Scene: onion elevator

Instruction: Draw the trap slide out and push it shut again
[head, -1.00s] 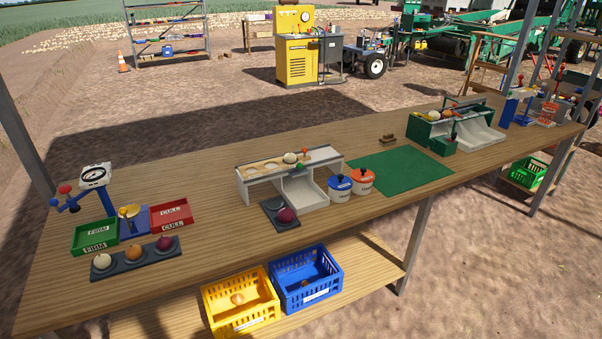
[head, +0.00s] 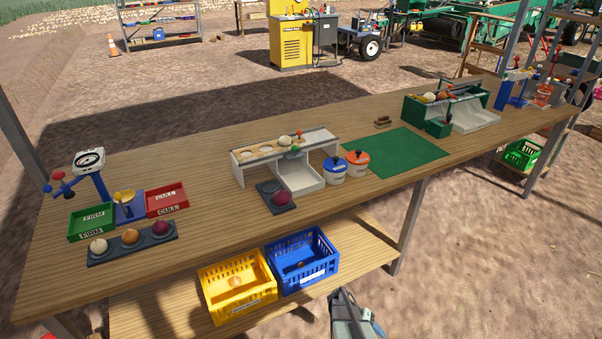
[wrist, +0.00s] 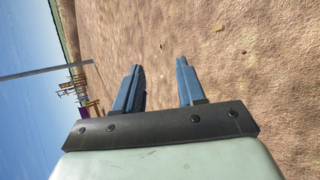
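A grey stand with round holes in its top (head: 262,151) is at the middle of the bench, with a pale onion (head: 284,141) on it. A red knob (head: 299,133) and a green knob (head: 295,149) show at its right part. A white open chute (head: 302,181) juts from its front. A green box unit with a white chute (head: 474,119) stands farther right. I cannot tell which part is the trap slide. My gripper (head: 343,295) is below the bench's front edge, right of the blue crate, touching nothing. The wrist view shows its blue fingers (wrist: 159,66) apart and empty over bare ground.
The wooden bench (head: 150,171) spans the view. A blue crate (head: 325,262) and yellow crate (head: 236,305) sit on the lower shelf. Two lidded pots, blue (head: 335,167) and orange-lidded (head: 357,161), stand right of the chute. A green mat (head: 410,148) is clear.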

